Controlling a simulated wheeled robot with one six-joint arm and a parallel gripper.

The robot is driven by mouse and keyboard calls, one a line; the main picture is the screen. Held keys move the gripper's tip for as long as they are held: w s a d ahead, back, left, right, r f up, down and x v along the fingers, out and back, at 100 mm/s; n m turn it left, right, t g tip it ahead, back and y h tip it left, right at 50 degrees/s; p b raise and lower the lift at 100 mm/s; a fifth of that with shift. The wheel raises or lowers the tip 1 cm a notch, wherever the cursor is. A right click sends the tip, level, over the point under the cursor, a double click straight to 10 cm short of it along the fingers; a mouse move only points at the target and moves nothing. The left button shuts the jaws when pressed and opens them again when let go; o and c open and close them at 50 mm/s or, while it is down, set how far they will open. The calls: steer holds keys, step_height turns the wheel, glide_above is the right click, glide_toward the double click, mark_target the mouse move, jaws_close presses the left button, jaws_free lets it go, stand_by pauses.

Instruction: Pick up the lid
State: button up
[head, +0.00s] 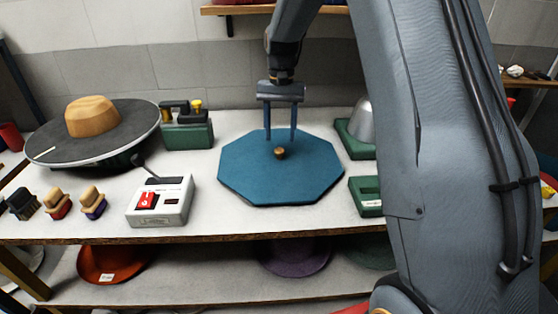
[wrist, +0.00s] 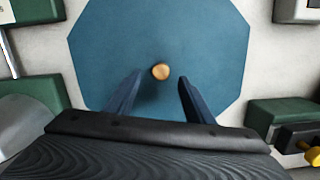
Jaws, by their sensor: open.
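The lid (head: 260,178) is a flat blue octagonal plate with a small round wooden knob (head: 279,152) at its middle. It lies flat on the white table. In the wrist view the lid (wrist: 120,30) fills the middle, and its knob (wrist: 160,71) shows just beyond the fingertips, roughly centred between them. My gripper (head: 280,139) points down over the lid, with one finger to each side of the knob in the head view. The gripper (wrist: 160,75) is open, and nothing is between its fingers. Whether the fingertips touch the lid, I cannot tell.
A tan hat (head: 92,116) rests on a dark round disc (head: 60,158) at left. A green-based machine (head: 187,132), a white switch box (head: 160,201) and a silver dome (head: 361,122) surround the lid. Several brushes (head: 57,203) stand at front left. My arm hides the table's right part.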

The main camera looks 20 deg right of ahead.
mark_target(279, 150)
steer(key=shift+s+a+f+p, duration=0.1)
steer(key=shift+f+p, duration=0.3)
steer(key=shift+f, duration=0.8)
steer(key=shift+s+a+f+p, duration=0.1)
steer(key=shift+f+p, duration=0.3)
steer(key=shift+f, duration=0.75)
jaws_close()
